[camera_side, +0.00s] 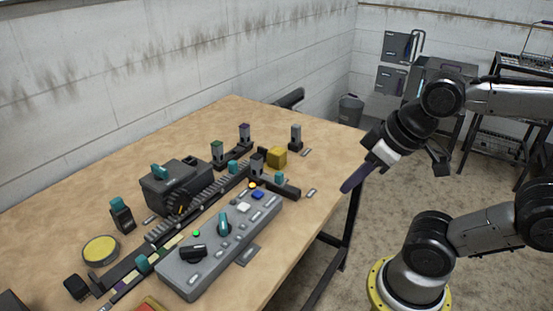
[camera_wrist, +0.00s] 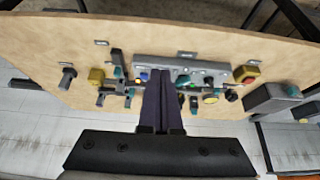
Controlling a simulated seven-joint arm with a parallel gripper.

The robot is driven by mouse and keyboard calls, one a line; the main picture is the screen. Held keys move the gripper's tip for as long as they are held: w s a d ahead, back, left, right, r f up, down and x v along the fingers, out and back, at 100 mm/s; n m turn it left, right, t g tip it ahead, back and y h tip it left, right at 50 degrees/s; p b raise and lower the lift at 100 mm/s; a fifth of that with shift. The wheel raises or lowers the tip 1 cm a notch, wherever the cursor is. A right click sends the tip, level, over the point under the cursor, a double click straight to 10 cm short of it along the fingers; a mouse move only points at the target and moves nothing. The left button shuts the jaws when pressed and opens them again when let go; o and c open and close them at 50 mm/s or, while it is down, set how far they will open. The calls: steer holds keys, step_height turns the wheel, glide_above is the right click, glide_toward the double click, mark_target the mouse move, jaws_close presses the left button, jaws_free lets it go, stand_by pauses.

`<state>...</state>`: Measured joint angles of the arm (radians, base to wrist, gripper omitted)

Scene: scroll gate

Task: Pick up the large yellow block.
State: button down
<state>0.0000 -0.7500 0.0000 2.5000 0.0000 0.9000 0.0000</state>
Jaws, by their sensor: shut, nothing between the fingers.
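The large yellow block (camera_side: 277,157) stands on the wooden table toward its right end, behind a small teal cube. In the wrist view the yellow block (camera_wrist: 97,76) lies to the left of my fingers. My gripper (camera_side: 347,188) is off the table's right edge in the side view, apart from the block. Its two dark fingers (camera_wrist: 162,90) are together with nothing between them.
A grey control panel (camera_side: 193,273) with buttons and a teal lever lies in front of the block. A dark toothed track (camera_side: 207,195) and a dark box (camera_side: 160,193) stand left. A grey post (camera_side: 295,137) stands right of the block. Bare table (camera_side: 325,145) lies to its right.

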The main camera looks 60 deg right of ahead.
stand_by(0.4)
steer(key=shift+c, duration=2.2)
jaws_free()
